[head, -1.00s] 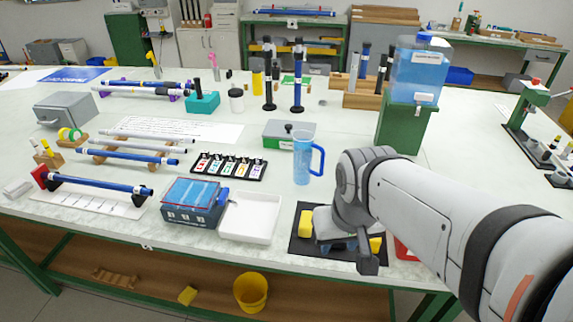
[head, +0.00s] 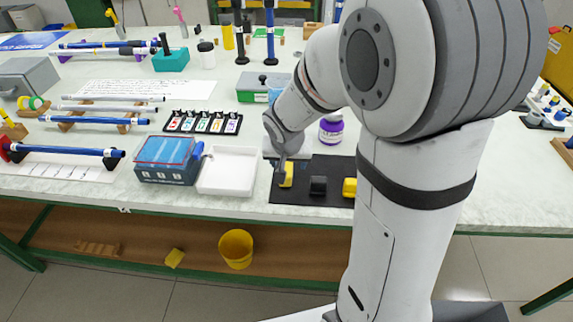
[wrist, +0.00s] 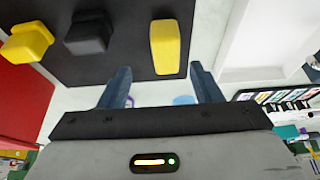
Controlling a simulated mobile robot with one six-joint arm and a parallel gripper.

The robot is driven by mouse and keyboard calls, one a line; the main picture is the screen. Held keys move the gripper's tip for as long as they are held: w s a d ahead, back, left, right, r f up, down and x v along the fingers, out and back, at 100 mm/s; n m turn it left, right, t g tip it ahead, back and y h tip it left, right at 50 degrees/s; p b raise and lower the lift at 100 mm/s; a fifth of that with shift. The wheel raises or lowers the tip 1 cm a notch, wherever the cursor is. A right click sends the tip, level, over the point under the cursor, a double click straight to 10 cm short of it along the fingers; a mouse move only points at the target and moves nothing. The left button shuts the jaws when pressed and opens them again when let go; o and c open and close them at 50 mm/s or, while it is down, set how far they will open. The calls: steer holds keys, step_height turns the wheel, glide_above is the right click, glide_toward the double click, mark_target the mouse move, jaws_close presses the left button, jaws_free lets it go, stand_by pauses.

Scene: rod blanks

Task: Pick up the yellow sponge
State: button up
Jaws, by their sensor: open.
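A yellow sponge-like block (head: 286,175) lies at the left end of a black mat (head: 300,196) on the bench. In the wrist view this plain, rounded yellow block (wrist: 165,47) lies just beyond my fingertips, roughly in line with the gap. My gripper (wrist: 162,82) is open, with one blue-grey finger on each side of the gap and nothing between them. In the head view my wrist partly covers the block's top. A second yellow block (head: 349,187), of a different, faceted shape, lies at the mat's right, partly behind my arm.
A black block (head: 318,186) lies between the yellow ones. A white tray (head: 228,171) and a blue box (head: 167,160) stand left of the mat. A purple jar (head: 331,130) stands behind it. A red surface (wrist: 20,105) shows in the wrist view.

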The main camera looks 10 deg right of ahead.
mark_target(286, 168)
steer(key=x, duration=0.7)
steer(key=shift+w+a+r+b, duration=0.1)
steer(key=shift+w+a+b, duration=0.2)
steer(key=shift+b, duration=0.05)
steer(key=c, duration=1.1)
